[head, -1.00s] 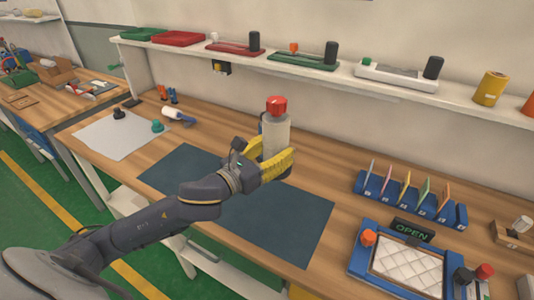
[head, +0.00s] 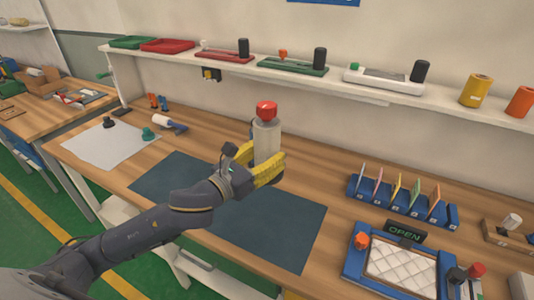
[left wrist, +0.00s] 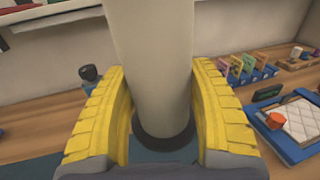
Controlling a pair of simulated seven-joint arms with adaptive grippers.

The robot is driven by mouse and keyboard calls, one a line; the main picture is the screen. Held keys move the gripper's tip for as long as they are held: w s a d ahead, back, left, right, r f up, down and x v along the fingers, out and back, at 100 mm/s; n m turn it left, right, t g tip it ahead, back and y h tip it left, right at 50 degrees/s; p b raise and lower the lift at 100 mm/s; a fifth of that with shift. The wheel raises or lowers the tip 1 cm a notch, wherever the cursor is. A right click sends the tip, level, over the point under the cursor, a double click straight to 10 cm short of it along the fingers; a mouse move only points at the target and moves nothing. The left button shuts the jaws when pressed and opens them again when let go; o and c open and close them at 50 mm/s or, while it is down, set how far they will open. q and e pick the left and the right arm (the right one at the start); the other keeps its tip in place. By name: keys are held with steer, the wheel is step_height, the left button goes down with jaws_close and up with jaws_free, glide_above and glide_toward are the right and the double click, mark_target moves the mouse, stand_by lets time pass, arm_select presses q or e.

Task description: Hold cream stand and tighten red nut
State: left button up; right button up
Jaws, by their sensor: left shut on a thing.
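The cream stand (head: 267,141) is an upright pale cylinder above the dark mat. The red nut (head: 266,110) sits on its top. My left gripper (head: 270,168) has its yellow fingers shut around the stand's lower part. In the left wrist view the stand (left wrist: 155,70) rises between the two yellow fingers (left wrist: 155,115), and its dark base ring shows below. The nut is out of the left wrist view. Whether the stand rests on the mat or is held above it, I cannot tell. My right gripper is not in view.
A dark mat (head: 290,245) lies on the wooden bench. To the right are a blue rack (head: 400,205) with coloured cards and a blue-framed tray (head: 350,262) with a white quilted pad beside an OPEN sign (head: 404,231). A shelf (head: 360,103) runs along the back wall.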

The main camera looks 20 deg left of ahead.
arm_select(q)
steer(key=shift+f, duration=8.6)
